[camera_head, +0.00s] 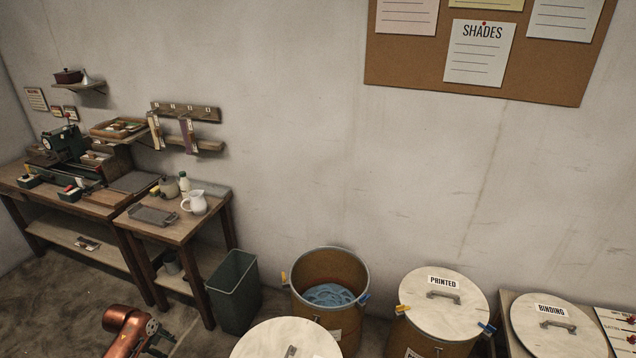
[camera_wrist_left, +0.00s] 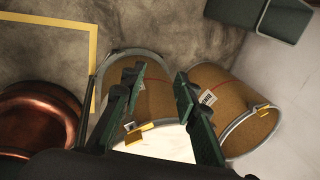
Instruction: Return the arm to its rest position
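My left arm comes in at the bottom left of the head view, copper-coloured. Its dark gripper (camera_head: 160,341) shows only in part there, low over the floor in front of the grey bin. In the left wrist view the two dark fingers of the left gripper (camera_wrist_left: 158,75) stand wide apart with nothing between their tips. Brown drums lie beyond the fingers in that view, and I see no contact with them. My right arm and gripper are not in view.
A grey bin (camera_head: 233,290) stands by the side table (camera_head: 180,229). An open drum (camera_head: 331,270) holds blue material. Drums lidded PRINTED (camera_head: 445,314) and BINDING (camera_head: 557,338) stand right, with another pale lid (camera_head: 275,340) in front. Bare floor (camera_head: 55,305) lies at left.

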